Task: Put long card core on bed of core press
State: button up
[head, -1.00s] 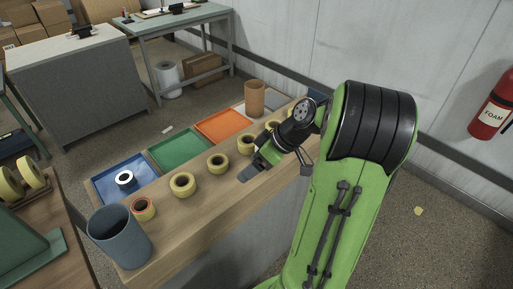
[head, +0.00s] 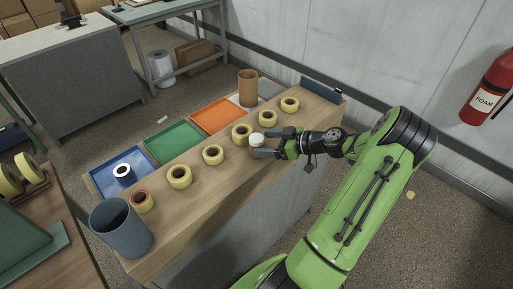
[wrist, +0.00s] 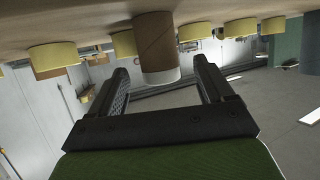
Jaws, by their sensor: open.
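A brown card tube with a white end (wrist: 158,50) stands on the bench between my finger lines in the wrist view. In the head view its white top (head: 257,139) shows at my fingertips; most of its side is hidden. I take it as the card core. My gripper (head: 262,143) is open and lies level over the bench, pointing left. In the wrist view its two fingers (wrist: 160,85) are apart, one on each side of the tube; contact cannot be told. I cannot tell for sure which object is the core press.
Yellow rolls (head: 179,177) stand in a row along the bench (head: 190,220). A grey-blue bin (head: 121,230) stands at its near end, a wider brown tube (head: 248,88) at the back. Blue (head: 105,181), green (head: 160,150) and orange (head: 217,114) trays lie along its left side.

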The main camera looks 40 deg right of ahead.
aim_at(256, 142)
jog(key=x, duration=0.4)
jog(key=shift+w+f, duration=0.1)
jog(key=shift+w, duration=0.1)
jog(key=shift+s, duration=0.1)
jog(key=shift+c, duration=0.6)
jog(key=c, duration=1)
